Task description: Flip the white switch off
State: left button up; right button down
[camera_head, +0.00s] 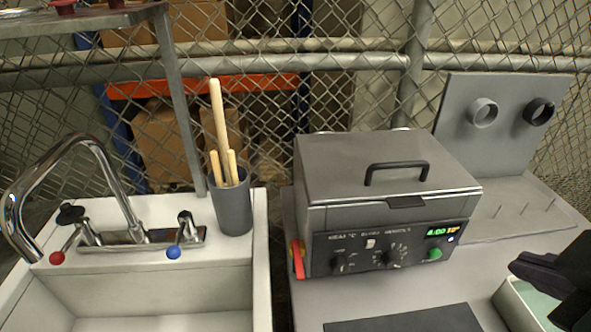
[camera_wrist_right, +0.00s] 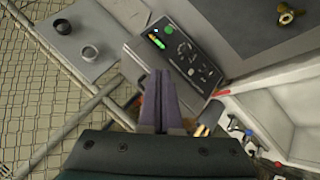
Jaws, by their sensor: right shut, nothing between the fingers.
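The grey thruster tank unit (camera_head: 390,190) has a closed lid with a black handle. A small white switch (camera_head: 370,243) sits on its dark front panel (camera_head: 340,240), above the knobs. I cannot tell from its look whether it is on or off. My right gripper (camera_head: 522,266) is at the lower right, to the right of the unit and apart from the panel. In the right wrist view its purple-grey fingers (camera_wrist_right: 166,78) are shut and empty, overlapping the panel (camera_wrist_right: 185,55) in the picture. My left gripper is not in view.
A red lever (camera_head: 297,258) is at the panel's left end, and a green button (camera_head: 434,254) and lit display (camera_head: 442,231) at its right. A white tray (camera_head: 512,303) lies below my right gripper. A sink (camera_head: 150,255) and grey cup (camera_head: 233,205) stand left.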

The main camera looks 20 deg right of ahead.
jog(key=w+a+f+n+t+b, duration=0.1)
jog(key=f+n+t+b, duration=0.2)
jog(key=f+b, duration=0.4)
jog(key=w+a+f+n+t+b, duration=0.1)
jog(key=f+n+t+b, duration=0.3)
jog(key=b, duration=1.3)
jog(key=w+a+f+n+t+b, duration=0.1)
jog(key=f+n+t+b, duration=0.3)
jog(key=f+b, duration=0.6)
jog(key=shift+w+a+f+t+b, duration=0.2)
jog(key=shift+a+b, duration=0.15)
jog(key=shift+b, duration=0.2)
jog(key=shift+w+a+f+t+b, duration=0.1)
jog(key=shift+a+f+t+b, duration=0.1)
jog(key=shift+a+b, duration=0.25)
jog(key=shift+a+f+n+t+y+b, duration=0.15)
jog(key=shift+a+n+t+y+b, duration=0.15)
jog(key=shift+a+n+y+b, duration=0.25)
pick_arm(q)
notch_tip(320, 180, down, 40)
pick_arm(e)
jog(key=shift+d, duration=0.15)
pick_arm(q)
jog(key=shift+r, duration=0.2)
